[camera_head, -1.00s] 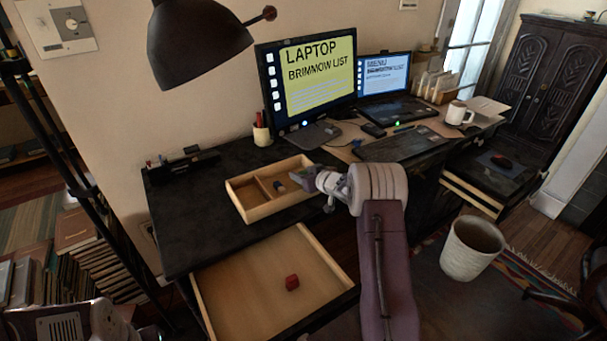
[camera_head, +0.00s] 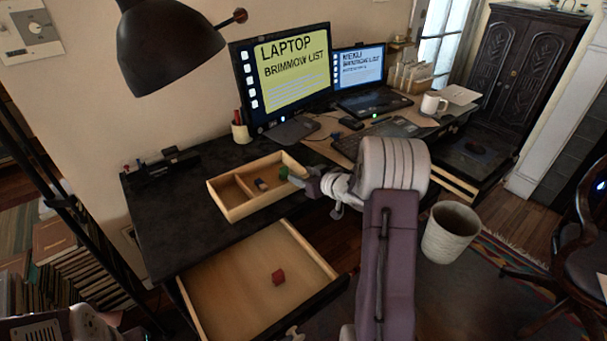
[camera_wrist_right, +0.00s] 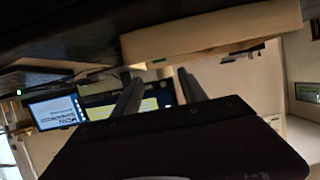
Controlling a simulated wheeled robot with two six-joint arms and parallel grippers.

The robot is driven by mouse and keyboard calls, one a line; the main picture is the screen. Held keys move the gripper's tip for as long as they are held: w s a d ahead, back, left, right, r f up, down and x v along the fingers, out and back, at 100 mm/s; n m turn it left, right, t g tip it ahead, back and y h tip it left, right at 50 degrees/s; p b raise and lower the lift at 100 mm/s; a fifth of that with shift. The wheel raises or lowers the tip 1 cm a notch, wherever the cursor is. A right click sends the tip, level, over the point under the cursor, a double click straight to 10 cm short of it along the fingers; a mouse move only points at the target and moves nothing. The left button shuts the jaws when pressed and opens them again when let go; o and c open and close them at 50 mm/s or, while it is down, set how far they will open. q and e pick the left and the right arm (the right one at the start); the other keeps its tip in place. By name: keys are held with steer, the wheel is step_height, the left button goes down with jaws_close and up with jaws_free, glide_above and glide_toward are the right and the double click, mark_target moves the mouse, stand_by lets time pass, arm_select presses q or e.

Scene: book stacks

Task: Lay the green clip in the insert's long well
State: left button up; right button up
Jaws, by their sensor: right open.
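The wooden insert (camera_head: 228,209) stands on the dark desk with dividers inside. The small green clip (camera_head: 284,173) shows at the insert's right end, just beyond my right gripper's tips. I cannot tell if it lies flat on the floor of the well or leans on the wall. My right gripper (camera_head: 299,182) is open at the insert's right end. In the right wrist view its two fingers (camera_wrist_right: 158,92) are apart with nothing between them, and the insert (camera_wrist_right: 215,35) shows beyond them.
A small dark-blue and tan object (camera_head: 260,185) lies inside the insert. An open drawer (camera_head: 235,295) below holds a red block (camera_head: 278,277). A pen cup (camera_head: 241,132), monitor (camera_head: 285,80) and lamp (camera_head: 165,45) stand behind.

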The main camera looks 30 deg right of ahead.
steer(key=shift+a+f, duration=0.1)
steer(key=shift+a, duration=0.1)
steer(key=s+a+f+g, duration=0.2)
steer(key=s+a+g, duration=0.2)
steer(key=s, duration=0.5)
steer(key=s+a+f+m+g+h, duration=0.1)
steer(key=s+a+f+g, duration=0.2)
steer(key=s+a, duration=0.3)
steer(key=s+a+f+g, duration=0.3)
steer(key=s+a+g, duration=0.2)
steer(key=s, duration=0.7)
steer(key=shift+s+a+m+h, duration=0.3)
steer(key=shift+s+a+m, duration=0.1)
steer(key=shift+a, duration=0.2)
